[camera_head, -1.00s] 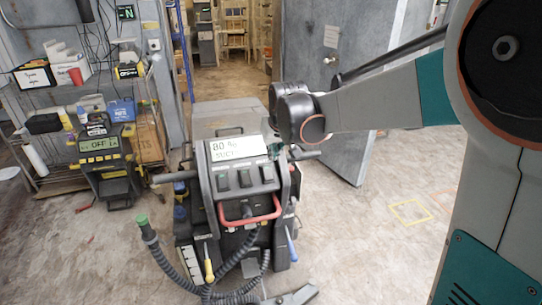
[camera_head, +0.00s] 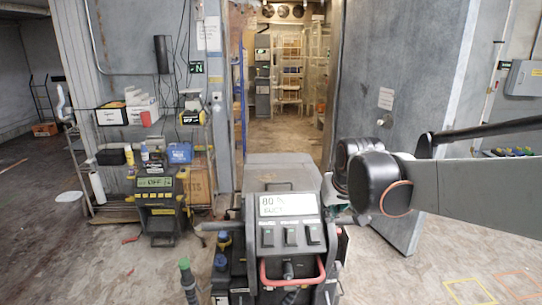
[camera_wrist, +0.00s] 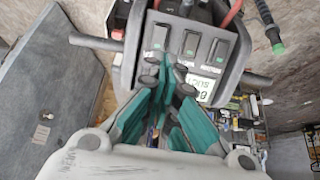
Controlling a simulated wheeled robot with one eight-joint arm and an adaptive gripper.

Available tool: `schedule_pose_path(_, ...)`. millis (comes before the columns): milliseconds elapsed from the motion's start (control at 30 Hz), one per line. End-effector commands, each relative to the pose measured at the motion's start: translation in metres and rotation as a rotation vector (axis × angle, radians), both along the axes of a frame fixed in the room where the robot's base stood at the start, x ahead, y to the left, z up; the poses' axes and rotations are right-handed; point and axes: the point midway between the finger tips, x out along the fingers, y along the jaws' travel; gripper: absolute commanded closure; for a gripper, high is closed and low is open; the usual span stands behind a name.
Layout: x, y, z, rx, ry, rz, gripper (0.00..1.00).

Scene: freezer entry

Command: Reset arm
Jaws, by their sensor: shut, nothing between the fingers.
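My gripper (camera_wrist: 169,78) shows in the wrist view with its green fingers closed together and nothing between them. It points toward the grey machine (camera_wrist: 227,52) with switches and a white display. In the head view my arm reaches in from the right, and the gripper is mostly hidden behind the dark wrist joint. A bit of green shows just right of the machine (camera_head: 290,236), whose display reads 80 %. I cannot tell whether the gripper touches the machine.
A smaller machine (camera_head: 160,205) with an OFF display stands left, before a cluttered shelf (camera_head: 125,135). An open grey door (camera_head: 395,110) stands behind my arm. The doorway behind the machine leads to a room with racks (camera_head: 290,75). Floor at far left is largely clear.

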Motion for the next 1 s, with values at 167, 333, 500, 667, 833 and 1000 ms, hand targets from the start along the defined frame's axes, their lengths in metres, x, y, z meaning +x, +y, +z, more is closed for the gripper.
schedule_pose_path(167, -0.063, -0.001, 0.006, 0.0, -0.018, 0.0, 1.0)
schedule_pose_path(333, -0.118, -0.002, 0.003, 0.0, -0.037, 0.0, 1.0)
schedule_pose_path(500, -0.171, -0.002, -0.01, 0.0, -0.054, 0.0, 1.0)
schedule_pose_path(667, -0.212, -0.002, -0.028, 0.0, -0.07, 0.0, 1.0)
schedule_pose_path(833, -0.239, -0.003, -0.044, 0.0, -0.081, 0.0, 1.0)
schedule_pose_path(1000, -0.248, -0.003, -0.049, 0.0, -0.085, 0.0, 1.0)
